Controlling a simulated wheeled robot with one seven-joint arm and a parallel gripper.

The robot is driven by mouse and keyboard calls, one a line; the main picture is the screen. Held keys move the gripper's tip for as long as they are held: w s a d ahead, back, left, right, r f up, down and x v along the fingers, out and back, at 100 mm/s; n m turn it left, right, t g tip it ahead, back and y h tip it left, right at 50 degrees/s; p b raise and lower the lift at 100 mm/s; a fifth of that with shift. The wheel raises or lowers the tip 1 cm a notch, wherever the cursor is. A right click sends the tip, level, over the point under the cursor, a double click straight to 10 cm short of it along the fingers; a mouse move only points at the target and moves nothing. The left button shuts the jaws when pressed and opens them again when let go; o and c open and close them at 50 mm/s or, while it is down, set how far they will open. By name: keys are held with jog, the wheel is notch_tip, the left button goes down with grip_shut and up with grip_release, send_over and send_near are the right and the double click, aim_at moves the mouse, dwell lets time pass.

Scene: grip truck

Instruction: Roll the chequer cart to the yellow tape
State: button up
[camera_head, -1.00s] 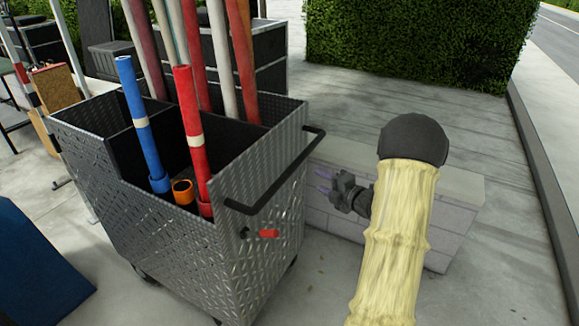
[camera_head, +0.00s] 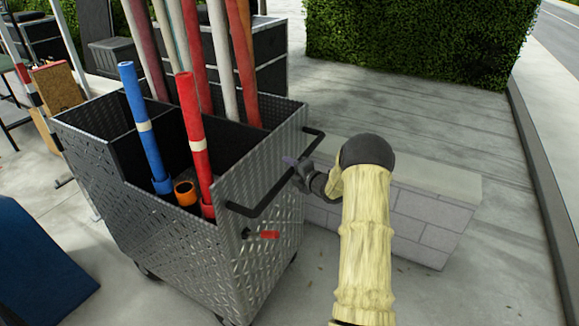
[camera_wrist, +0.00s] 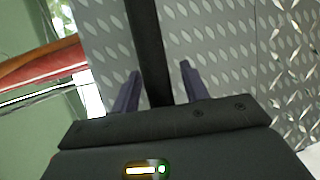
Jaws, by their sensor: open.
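The chequer cart (camera_head: 190,245) is a tall bin of silver chequer-plate metal on small wheels, left of centre. A black push handle (camera_head: 262,205) sticks out from its right side. My gripper (camera_head: 288,161) is open at the far half of this handle. In the wrist view, the black handle bar (camera_wrist: 148,45) runs between my two open fingers (camera_wrist: 160,68), with chequer plate behind it. I cannot tell whether either finger touches the bar. The yellow tape is not seen in any view.
The cart holds blue (camera_head: 140,120), red (camera_head: 194,135) and pale tubes. A low block wall (camera_head: 410,215) stands right of the cart, behind my arm. A hedge (camera_head: 410,40) is at the back, a blue panel (camera_head: 35,265) at the left. Paving at lower right is clear.

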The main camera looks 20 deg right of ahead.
jog(key=shift+w, duration=0.25)
grip_shut()
jog(key=shift+f, duration=0.1)
